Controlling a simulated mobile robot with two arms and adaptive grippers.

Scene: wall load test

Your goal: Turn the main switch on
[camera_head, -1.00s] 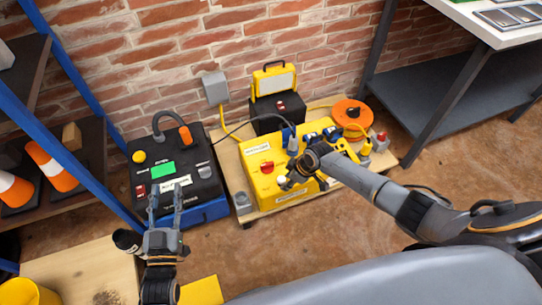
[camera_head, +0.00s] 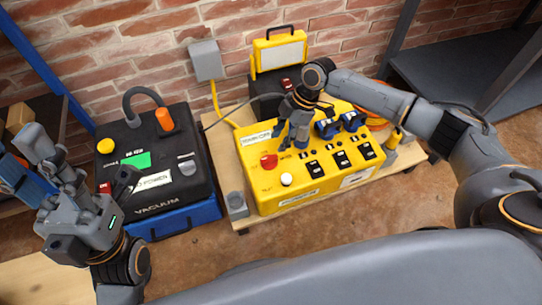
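A yellow power box (camera_head: 257,196) stands on a low wooden platform by the brick wall. A red rotary knob (camera_head: 268,161) sits at its left, below a white label (camera_head: 255,139) that I cannot read fully; I take this knob for the main switch. My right gripper (camera_head: 293,143) points down over the box, just right of and behind the knob. It appears apart from the knob, and its finger gap is unclear. My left gripper (camera_head: 85,165) is at the left, fingers spread and empty, in front of the black vacuum.
The vacuum (camera_head: 185,160) with blue base and hose stands left of the box. A white button (camera_head: 286,179), several black switches (camera_head: 340,158) and blue connectors (camera_head: 327,128) share the box top. Behind are a yellow work lamp (camera_head: 280,52) and grey wall box (camera_head: 206,60).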

